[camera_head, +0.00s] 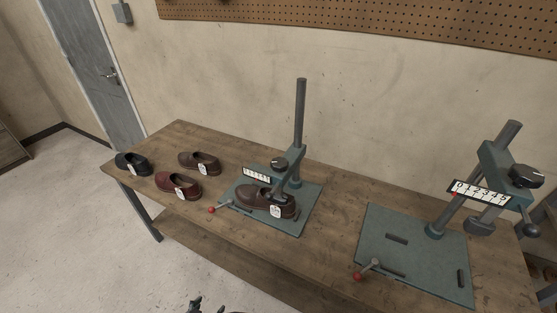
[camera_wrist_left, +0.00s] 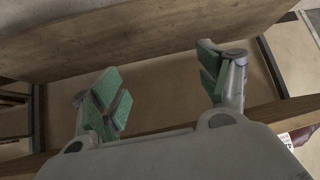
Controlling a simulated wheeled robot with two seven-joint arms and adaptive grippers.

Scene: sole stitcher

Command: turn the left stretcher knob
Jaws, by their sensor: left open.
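The left stretcher (camera_head: 299,130) stands on the workbench with a green base plate and a dark upright post. A brown shoe (camera_head: 258,200) with a white tag is on this stretcher. My left gripper (camera_wrist_left: 160,92) is open and empty, its green pads wide apart, by the bench's wooden edge in the left wrist view. It is away from the knob, which I do not see in that view. My right gripper is not in view.
The right stretcher (camera_head: 487,160) has its own knob, a scale and an empty green plate (camera_head: 400,230). A red-tipped lever (camera_head: 359,275) is at its front. A black shoe (camera_head: 131,163), a red shoe (camera_head: 177,185) and a dark brown shoe (camera_head: 199,162) stand at the bench's left.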

